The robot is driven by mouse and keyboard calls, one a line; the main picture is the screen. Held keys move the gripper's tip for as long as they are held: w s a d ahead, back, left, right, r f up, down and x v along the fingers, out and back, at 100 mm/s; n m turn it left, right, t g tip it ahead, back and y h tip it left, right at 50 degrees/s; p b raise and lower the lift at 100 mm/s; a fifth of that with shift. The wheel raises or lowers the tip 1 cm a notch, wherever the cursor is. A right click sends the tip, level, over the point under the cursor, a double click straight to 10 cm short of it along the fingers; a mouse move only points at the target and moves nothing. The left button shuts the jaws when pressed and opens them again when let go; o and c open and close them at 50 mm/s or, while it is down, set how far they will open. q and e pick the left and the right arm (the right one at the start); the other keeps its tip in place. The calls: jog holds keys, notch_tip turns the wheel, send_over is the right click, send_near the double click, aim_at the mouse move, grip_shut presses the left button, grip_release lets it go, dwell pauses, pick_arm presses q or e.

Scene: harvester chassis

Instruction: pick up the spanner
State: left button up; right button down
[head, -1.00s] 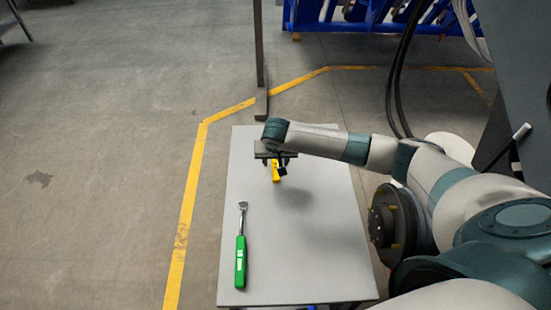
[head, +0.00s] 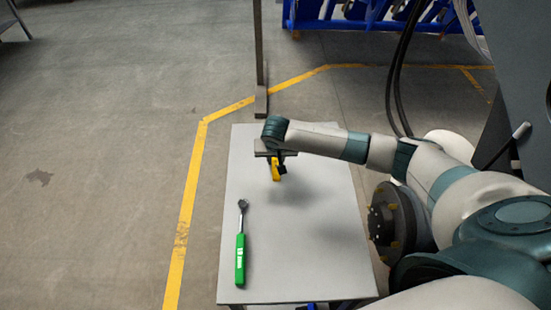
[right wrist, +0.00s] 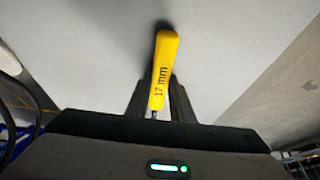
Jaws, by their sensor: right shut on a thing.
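The yellow spanner (head: 276,172), marked "17 mm", is between the fingers of my right gripper (head: 279,165) in the head view. In the right wrist view, its yellow handle (right wrist: 164,62) stands out beyond the two dark fingers. My right gripper (right wrist: 160,103) is shut on it. The rest of the spanner is hidden by the gripper. The gripper is over the far part of the grey table (head: 315,245), with a soft shadow below it. My left gripper is not in view.
A green-handled ratchet tool (head: 240,255) lies on the left part of the table. A wheel hub (head: 395,215) is close to the table's right edge. A metal post (head: 260,60) stands behind the table. The middle and right of the tabletop are clear.

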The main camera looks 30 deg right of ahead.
jog(key=shift+r, duration=0.1)
jog(key=shift+b, duration=0.3)
jog(key=shift+r, duration=0.45)
jog(key=r, duration=0.1)
jog(key=r+b, duration=0.1)
jog(key=r, duration=0.1)
jog(key=shift+s+d+r+b, duration=0.1)
jog(key=shift+s+r+b, duration=0.2)
jog(key=shift+r+b, duration=0.05)
jog(key=s+d+r+b, duration=0.2)
jog(key=s+r, duration=0.4)
jog(key=s, duration=0.4)
jog(key=shift+s+d+r, duration=0.25)
jog(key=shift+d+r, duration=0.15)
jog(key=shift+d, duration=0.25)
jog(key=c, duration=2.1)
grip_release()
grip_shut()
